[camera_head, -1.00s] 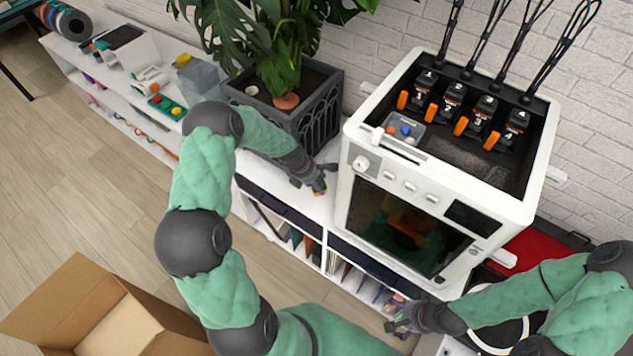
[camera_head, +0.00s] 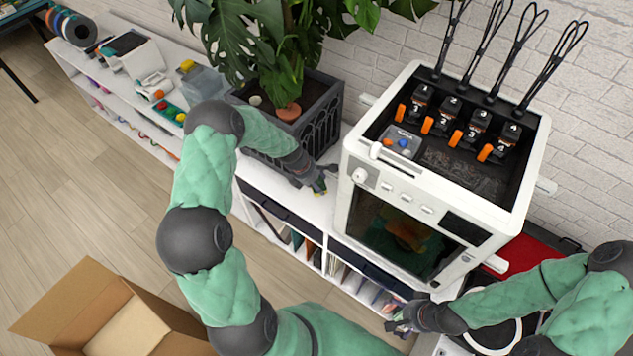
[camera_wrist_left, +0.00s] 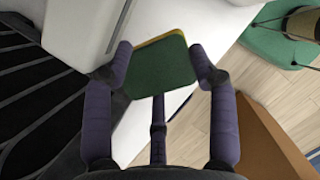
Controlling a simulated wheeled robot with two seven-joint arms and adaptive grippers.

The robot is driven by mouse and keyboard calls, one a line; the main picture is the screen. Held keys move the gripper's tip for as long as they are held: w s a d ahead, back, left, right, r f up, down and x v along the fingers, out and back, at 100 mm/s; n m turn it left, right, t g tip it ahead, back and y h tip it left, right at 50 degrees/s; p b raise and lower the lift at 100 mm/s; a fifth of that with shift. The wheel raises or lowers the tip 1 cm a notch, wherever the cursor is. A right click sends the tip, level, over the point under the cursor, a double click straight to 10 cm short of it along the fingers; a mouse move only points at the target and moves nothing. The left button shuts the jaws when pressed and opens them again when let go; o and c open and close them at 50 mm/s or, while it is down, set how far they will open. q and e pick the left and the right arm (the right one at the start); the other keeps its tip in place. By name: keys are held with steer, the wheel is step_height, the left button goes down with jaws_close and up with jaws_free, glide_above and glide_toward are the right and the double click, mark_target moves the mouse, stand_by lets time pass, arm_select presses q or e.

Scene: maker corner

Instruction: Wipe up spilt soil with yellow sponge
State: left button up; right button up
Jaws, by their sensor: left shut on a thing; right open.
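My left gripper (camera_head: 326,181) is over the white shelf top (camera_head: 318,207), in the gap between the dark planter (camera_head: 318,128) and the white printer. It is shut on the sponge (camera_wrist_left: 158,68), whose dark green face and thin yellow edge show between its fingers in the left wrist view. My right gripper (camera_head: 402,326) is open and appears empty, low in front of the shelf near the printer's lower front. I cannot make out spilt soil on the shelf top in either view.
The tall white printer (camera_head: 440,195) stands close to the right of my left gripper. A leafy plant (camera_head: 285,60) rises from the planter. A clear container (camera_head: 203,84) and small items stand further left. An open cardboard box (camera_head: 75,305) is on the floor, lower left.

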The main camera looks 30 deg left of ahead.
arm_select(q)
steer(key=shift+w+r, duration=0.2)
steer(key=shift+r, duration=0.15)
steer(key=shift+f, duration=0.1)
